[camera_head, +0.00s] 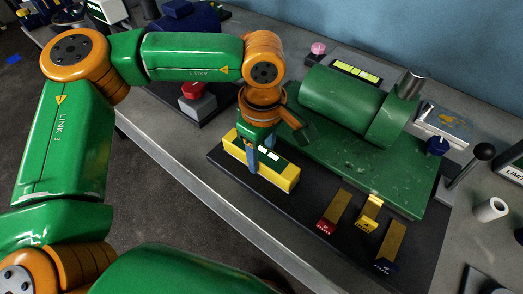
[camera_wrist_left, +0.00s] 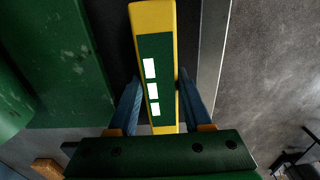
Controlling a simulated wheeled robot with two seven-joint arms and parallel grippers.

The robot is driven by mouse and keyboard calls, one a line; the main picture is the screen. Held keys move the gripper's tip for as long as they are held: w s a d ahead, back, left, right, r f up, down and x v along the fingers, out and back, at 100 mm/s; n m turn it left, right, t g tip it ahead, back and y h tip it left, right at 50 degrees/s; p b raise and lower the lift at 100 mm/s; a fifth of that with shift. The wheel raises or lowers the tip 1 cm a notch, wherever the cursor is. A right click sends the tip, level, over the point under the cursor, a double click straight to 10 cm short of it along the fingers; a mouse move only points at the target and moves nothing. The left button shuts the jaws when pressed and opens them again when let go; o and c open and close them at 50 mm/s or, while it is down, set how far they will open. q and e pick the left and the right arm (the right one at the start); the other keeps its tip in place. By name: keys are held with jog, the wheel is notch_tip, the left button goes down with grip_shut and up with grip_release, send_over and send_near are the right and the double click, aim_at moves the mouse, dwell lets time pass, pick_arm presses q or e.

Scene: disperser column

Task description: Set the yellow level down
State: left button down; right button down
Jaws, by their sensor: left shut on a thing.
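The yellow level (camera_head: 288,180) is a long yellow bar with a dark green panel and white windows on its upper face. My left gripper (camera_head: 261,160) reaches down over it with blue fingers on both sides and is shut on it near its middle. In the left wrist view the level (camera_wrist_left: 155,20) runs lengthwise between the two fingers. It is at the left part of the dark mat (camera_head: 320,232); I cannot tell whether its underside touches the mat. My right gripper is not in view.
A green machine (camera_head: 345,103) on a green base stands right behind the level. A red button on a grey box (camera_head: 197,106) stands to the left.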

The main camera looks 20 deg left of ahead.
aim_at(262, 154)
pick_arm(q)
jog(key=shift+c, duration=1.7)
grip_release()
jog(key=shift+r+p, duration=0.3)
jog(key=shift+p, duration=0.1)
notch_tip(262, 154, up, 12)
jog(key=shift+f, duration=0.2)
jog(key=shift+r, duration=0.1)
